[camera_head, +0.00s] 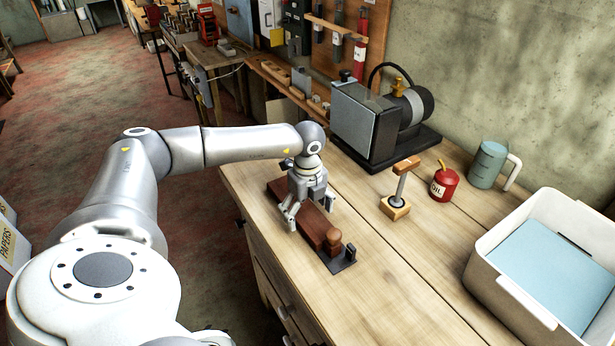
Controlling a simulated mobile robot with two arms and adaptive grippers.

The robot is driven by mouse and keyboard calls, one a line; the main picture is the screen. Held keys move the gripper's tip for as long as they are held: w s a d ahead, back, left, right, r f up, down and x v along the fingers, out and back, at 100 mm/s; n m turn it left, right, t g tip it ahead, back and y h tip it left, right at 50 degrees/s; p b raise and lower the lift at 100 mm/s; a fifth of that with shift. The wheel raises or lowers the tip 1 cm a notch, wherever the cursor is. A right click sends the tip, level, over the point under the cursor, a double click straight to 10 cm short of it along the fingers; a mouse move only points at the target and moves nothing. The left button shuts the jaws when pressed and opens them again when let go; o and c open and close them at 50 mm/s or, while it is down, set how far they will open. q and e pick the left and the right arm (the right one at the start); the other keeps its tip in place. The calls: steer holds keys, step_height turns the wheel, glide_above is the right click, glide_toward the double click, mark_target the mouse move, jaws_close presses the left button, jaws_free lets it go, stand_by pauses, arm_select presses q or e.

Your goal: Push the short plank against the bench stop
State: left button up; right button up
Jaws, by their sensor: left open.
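A short reddish-brown plank (318,229) lies on the wooden workbench near its left edge, running from upper left to lower right. My left gripper (308,212) is open and points down over the middle of the plank, hiding part of it. I cannot tell whether the fingers touch the plank. At the plank's near right end is a dark flat plate with a small upright piece, which looks like the bench stop (347,259). The plank's end is close to the upright; I cannot tell whether they touch. My right gripper is not in view.
A grey machine (372,122) stands behind the plank. A wooden-handled tool (399,190), a red oil can (444,184) and a blue mug (487,165) stand to the right. A white bin (492,292) fills the right corner. The bench between plank and bin is clear.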

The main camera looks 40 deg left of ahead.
arm_select(q)
steer(key=shift+f, duration=0.4)
steer(key=c, duration=1.3)
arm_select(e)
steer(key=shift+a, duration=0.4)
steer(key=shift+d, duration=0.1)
